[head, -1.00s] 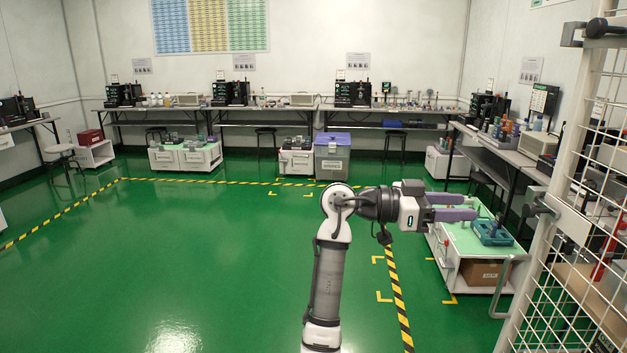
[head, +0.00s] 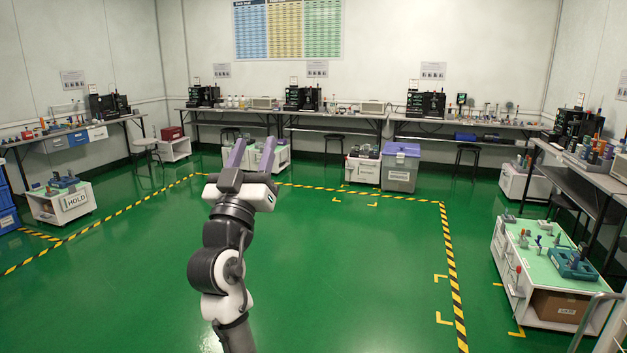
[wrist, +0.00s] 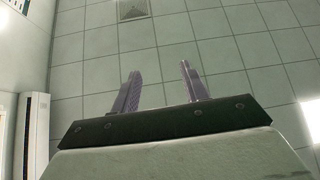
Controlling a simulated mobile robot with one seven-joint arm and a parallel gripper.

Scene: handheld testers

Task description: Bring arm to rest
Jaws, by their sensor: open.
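My gripper (head: 252,153) is raised above the open green floor in the head view, at the end of my arm. Its two purple fingers stand apart with nothing between them. In the wrist view my gripper (wrist: 160,85) is also open and empty, with the tiled ceiling behind the fingers. It touches nothing that I can see.
A white cart (head: 552,292) with a green top, a teal tray (head: 572,262) and several testers stands at the right. Another cart (head: 62,206) marked HOLD is at the left. Benches line the walls. The striped-taped green floor (head: 340,270) is clear.

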